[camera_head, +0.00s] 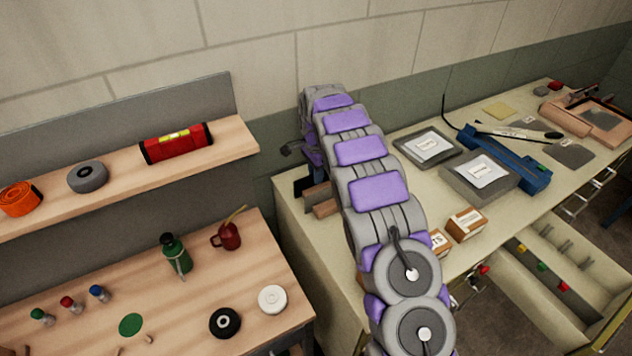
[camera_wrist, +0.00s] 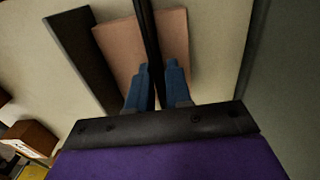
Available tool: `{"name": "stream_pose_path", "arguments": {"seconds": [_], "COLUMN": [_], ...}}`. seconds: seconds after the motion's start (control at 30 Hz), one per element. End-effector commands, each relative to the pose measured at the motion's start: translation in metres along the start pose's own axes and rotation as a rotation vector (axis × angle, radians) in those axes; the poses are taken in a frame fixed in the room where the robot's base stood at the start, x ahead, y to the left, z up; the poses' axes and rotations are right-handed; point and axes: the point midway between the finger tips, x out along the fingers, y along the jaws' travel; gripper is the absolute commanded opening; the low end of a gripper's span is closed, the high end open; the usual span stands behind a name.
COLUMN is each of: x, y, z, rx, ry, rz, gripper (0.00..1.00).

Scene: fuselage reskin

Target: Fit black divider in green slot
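My gripper (camera_wrist: 156,72) shows in the wrist view as two blue fingers close on both sides of a thin black divider (camera_wrist: 148,25). It looks shut on it. A green marker (camera_head: 541,266), for the green slot, is on the open drawer (camera_head: 590,262) at the right, between a yellow and a red marker.
Wooden blocks (camera_head: 326,208) lie at the workbench's left end, beside my arm. Small boxes (camera_head: 466,224), a grey case (camera_head: 480,180) and a blue tool (camera_head: 511,165) lie on the workbench (camera_head: 390,140). A wall stands close behind. A wooden table with bottles is on the left.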

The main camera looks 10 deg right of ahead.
Motion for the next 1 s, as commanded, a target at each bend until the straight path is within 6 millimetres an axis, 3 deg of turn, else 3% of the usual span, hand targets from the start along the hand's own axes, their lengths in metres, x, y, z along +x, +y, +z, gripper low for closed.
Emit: {"name": "stream_pose_path", "arguments": {"seconds": [0.2,0.67,0.87,1.0], "x": [0.000,-0.001,-0.018,-0.042], "y": [0.001,0.000,0.000,-0.001], "z": [-0.002,0.000,0.000,0.000], "rx": [0.001,0.000,0.000,0.000], "ry": [-0.002,0.000,0.000,0.001], "rz": [0.000,0.001,0.000,-0.004], "gripper": [0.00,0.00,0.00,0.00]}}
